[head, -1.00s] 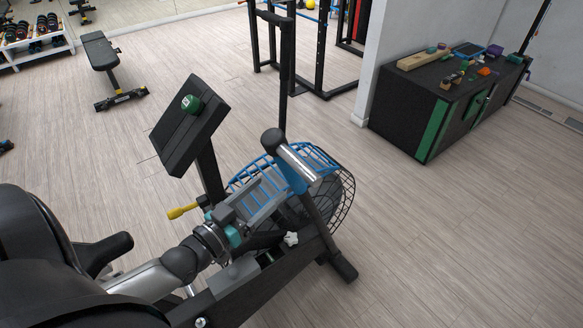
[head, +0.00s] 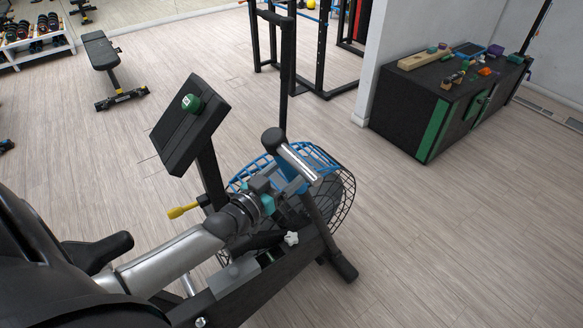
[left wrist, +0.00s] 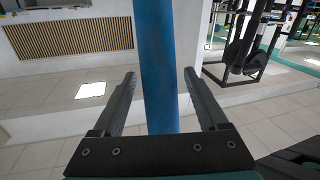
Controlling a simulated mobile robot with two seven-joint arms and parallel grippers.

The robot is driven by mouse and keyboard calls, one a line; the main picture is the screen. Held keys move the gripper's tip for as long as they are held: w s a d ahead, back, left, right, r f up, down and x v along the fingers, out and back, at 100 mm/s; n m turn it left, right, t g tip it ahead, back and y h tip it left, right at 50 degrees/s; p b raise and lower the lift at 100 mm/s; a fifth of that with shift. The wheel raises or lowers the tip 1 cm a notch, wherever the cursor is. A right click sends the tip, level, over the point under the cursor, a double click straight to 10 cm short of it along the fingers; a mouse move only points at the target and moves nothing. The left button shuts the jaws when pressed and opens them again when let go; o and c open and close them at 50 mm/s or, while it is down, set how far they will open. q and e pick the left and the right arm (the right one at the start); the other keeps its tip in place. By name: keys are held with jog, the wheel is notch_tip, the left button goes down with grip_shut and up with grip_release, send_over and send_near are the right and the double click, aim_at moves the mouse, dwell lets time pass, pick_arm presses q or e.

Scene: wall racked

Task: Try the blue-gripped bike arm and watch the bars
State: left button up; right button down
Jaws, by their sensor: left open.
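The exercise bike's moving arm (head: 301,164) has a dark top end, a bright metal section and a blue grip, and leans in front of the caged fan wheel (head: 345,190). My left gripper (head: 286,192) is at the blue grip, partly hiding it. In the left wrist view the blue grip (left wrist: 157,60) runs upright between the two open fingers of my left gripper (left wrist: 160,76), with a gap on each side. I cannot tell how deep it sits between them. My right gripper is not in view.
The bike's black console panel (head: 184,125) with a green knob (head: 191,103) stands left of the gripper. A yellow handle (head: 183,211) sticks out below it. A black cabinet (head: 405,118) with small objects stands at the back right. The floor (head: 445,245) right of the bike is clear.

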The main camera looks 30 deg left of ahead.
pick_arm(q)
grip_shut()
dwell(0.5)
dwell(0.8)
